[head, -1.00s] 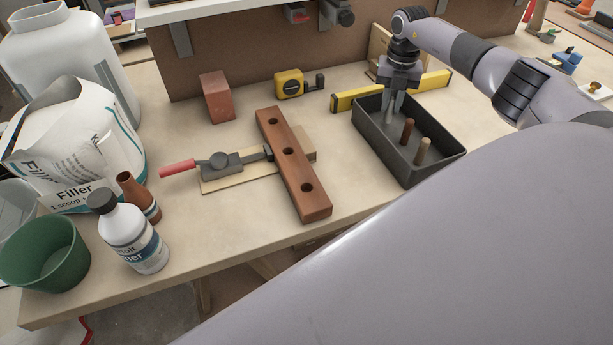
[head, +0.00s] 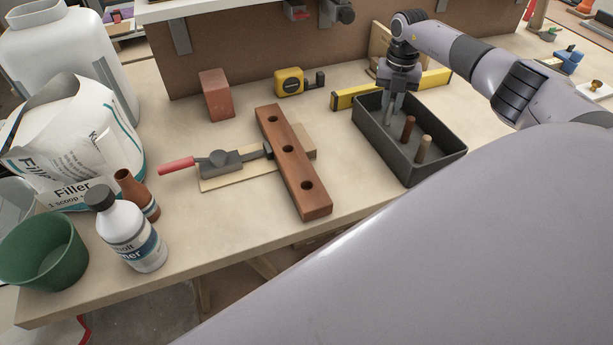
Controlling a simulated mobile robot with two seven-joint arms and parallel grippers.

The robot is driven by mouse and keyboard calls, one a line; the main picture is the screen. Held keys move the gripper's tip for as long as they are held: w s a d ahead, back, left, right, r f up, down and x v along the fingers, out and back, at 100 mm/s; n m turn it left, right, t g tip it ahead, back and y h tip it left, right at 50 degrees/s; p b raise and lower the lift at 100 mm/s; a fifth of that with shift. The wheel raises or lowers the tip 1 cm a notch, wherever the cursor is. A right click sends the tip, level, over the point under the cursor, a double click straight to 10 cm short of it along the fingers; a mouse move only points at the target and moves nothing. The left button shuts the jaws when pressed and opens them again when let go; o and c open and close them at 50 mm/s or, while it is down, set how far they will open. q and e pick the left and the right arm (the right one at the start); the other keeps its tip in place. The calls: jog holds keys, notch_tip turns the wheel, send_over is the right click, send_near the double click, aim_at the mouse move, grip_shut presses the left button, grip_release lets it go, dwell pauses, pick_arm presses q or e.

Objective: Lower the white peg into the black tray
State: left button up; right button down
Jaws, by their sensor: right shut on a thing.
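The black tray (head: 440,165) stands on the bench at the right. A brown peg (head: 408,128) and a tan peg (head: 423,149) stand upright in it. My right gripper (head: 393,108) points down into the far left end of the tray. It is shut on the white peg (head: 387,117), which looks pale grey and upright between the fingers. The fingers hide part of the peg, and I cannot tell whether its lower end touches the tray floor. My left gripper is not in view.
A wooden block with several holes (head: 292,165) lies mid-bench by a red-handled clamp (head: 215,162). A yellow level (head: 350,97) lies behind the tray, with a yellow tape measure (head: 289,82) and a red block (head: 216,95) farther left. Bottles and a green pot (head: 45,255) crowd the left.

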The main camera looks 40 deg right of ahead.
jog(key=c, duration=1)
grip_release()
jog(key=shift+o, duration=0.2)
jog(key=shift+r, duration=3.6)
